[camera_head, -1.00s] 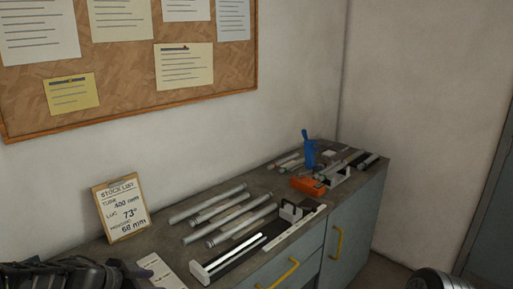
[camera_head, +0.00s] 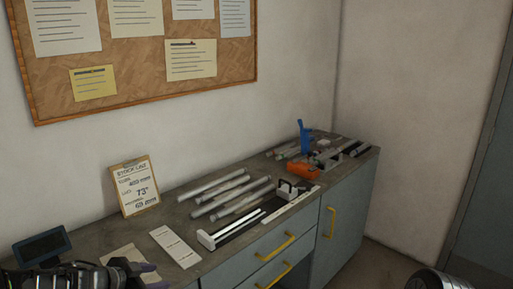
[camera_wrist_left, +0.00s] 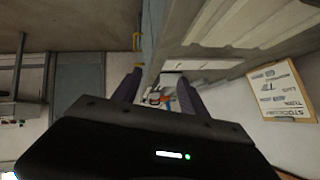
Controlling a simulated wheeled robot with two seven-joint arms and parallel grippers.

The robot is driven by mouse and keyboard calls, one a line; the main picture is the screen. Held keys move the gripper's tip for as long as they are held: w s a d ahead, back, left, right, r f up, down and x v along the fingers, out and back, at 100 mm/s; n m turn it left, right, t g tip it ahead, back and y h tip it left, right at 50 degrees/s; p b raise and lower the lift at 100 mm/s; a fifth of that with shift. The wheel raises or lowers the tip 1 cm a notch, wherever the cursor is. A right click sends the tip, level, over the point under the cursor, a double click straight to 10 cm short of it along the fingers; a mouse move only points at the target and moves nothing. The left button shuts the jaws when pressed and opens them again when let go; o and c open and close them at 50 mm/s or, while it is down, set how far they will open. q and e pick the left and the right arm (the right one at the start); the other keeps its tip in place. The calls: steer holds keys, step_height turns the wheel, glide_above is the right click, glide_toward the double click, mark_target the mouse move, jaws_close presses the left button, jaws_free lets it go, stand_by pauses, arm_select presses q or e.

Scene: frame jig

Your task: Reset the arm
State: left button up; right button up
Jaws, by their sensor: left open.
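My left gripper (camera_head: 150,274) shows at the lower left of the head view, over the near end of the bench. Its two dark fingers (camera_wrist_left: 157,88) stand apart in the left wrist view with nothing held between them. At lower right in the head view, a rounded metallic part (camera_head: 432,280) shows that looks like part of my own arm; no right gripper fingers show.
The grey bench (camera_head: 190,207) carries several tubes (camera_head: 225,190), a jig with a white rail (camera_head: 235,230), an orange tool (camera_head: 302,170) and a blue clamp (camera_head: 304,138). Yellow-handled drawers (camera_head: 275,247) are below.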

arm_select(q)
steer(key=s+d+f+n+g, duration=0.1)
steer(key=s+d+f+n, duration=0.25)
steer(key=f, duration=0.25)
steer(key=s+d+f+n+y, duration=0.1)
steer(key=s+d+f+n, duration=0.1)
steer(key=d+f, duration=0.35)
steer(key=s+d+f+n+g, duration=0.1)
steer(key=s+d+f+n, duration=0.15)
steer(key=f, duration=0.55)
steer(key=s+d+f+n+g, duration=0.1)
steer(key=s+f, duration=0.3)
steer(key=s, duration=0.4)
steer(key=s+d+f+n+g+b, duration=0.1)
steer(key=s+d+f+g, duration=0.2)
steer(key=s, duration=0.5)
steer(key=s+d+f+n+g+b, duration=0.1)
steer(key=s+d+f+g, duration=0.1)
steer(key=s+d+f, duration=0.2)
steer(key=s+f, duration=0.2)
steer(key=s, duration=0.2)
steer(key=shift+f+n+g, duration=0.3)
